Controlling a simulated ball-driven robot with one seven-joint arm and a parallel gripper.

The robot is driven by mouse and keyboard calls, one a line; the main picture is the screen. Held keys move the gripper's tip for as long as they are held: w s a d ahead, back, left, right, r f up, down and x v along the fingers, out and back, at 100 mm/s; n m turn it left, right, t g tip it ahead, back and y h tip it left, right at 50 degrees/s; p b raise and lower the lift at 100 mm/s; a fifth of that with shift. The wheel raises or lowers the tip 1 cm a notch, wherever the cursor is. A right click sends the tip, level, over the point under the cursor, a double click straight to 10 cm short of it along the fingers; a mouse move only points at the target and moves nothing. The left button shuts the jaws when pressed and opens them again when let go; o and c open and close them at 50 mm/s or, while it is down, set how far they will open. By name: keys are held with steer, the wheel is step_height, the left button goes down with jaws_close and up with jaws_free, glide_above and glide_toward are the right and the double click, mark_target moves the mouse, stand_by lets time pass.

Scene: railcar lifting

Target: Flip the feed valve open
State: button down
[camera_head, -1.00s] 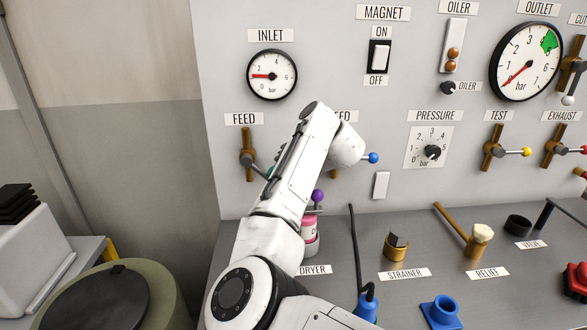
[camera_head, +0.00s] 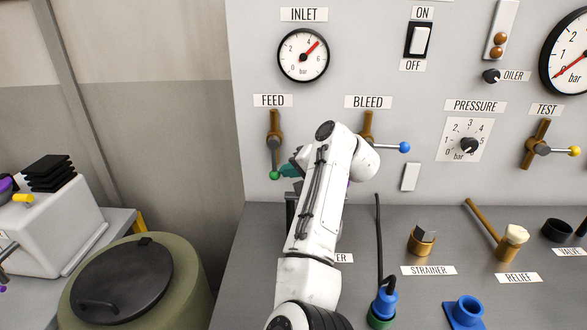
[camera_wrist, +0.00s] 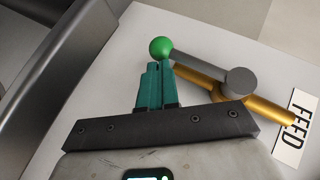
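The FEED valve (camera_head: 274,128) is a brass body on the panel under the FEED label (camera_head: 273,101). Its grey lever points down, nearly in line with the brass body, and ends in a green ball (camera_head: 274,175). In the wrist view the green ball (camera_wrist: 160,48) is just beyond the teal fingertips of my gripper (camera_wrist: 155,66). The fingers are together with nothing visible between them. They look close against the ball; contact is unclear. In the head view my gripper (camera_head: 287,171) is right of the ball, partly hidden by my arm.
The INLET gauge (camera_head: 303,54) needle points upper right, a little past 4. The BLEED valve (camera_head: 368,124) with a blue-tipped lever (camera_head: 404,147) is close right of my arm. A strainer (camera_head: 423,241) stands on the bench; a lidded drum (camera_head: 135,285) is at left.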

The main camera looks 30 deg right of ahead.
steer(key=shift+a+f, duration=0.1)
steer(key=shift+a, duration=0.2)
stand_by(0.4)
steer(key=s+a+r, duration=0.1)
steer(key=s+r, duration=1.2)
steer(key=s, duration=0.1)
steer(key=shift+a+b, duration=0.25)
steer(key=shift+b, duration=0.1)
steer(key=shift+r, duration=0.1)
steer(key=shift+w, duration=0.1)
